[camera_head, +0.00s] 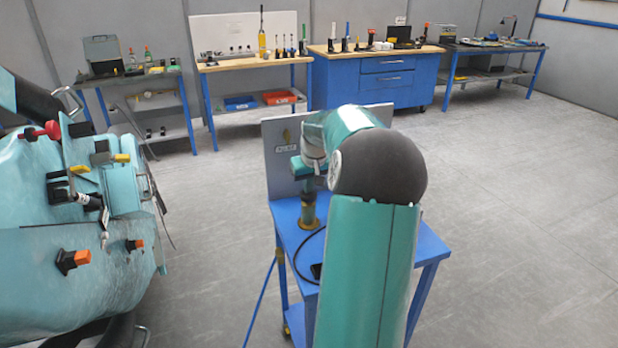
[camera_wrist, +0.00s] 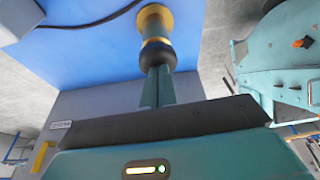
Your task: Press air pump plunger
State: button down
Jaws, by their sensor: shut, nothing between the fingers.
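The air pump (camera_head: 309,207) stands upright on the blue cart (camera_head: 424,246), below the end of my arm. In the wrist view the pump (camera_wrist: 153,22) shows a gold base, a teal body, a gold collar and a dark top. My gripper (camera_wrist: 157,70) is shut and empty, its two teal fingers side by side. The fingertips are in line with the pump's dark top; whether they touch it I cannot tell. The plunger's travel is hidden behind the fingers. In the head view my gripper (camera_head: 308,184) is just above the pump, partly hidden by my arm.
A grey backboard (camera_head: 277,168) with a label rises behind the pump. A black cable (camera_head: 297,262) curves across the cart top. A large teal machine (camera_head: 75,240) stands at the left. Workbenches (camera_head: 375,75) line the back wall. The floor at right is clear.

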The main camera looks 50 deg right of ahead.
jog(key=shift+f, duration=0.35)
jog(key=v, duration=1.4)
jog(key=shift+r, duration=0.25)
jog(key=shift+w, duration=0.15)
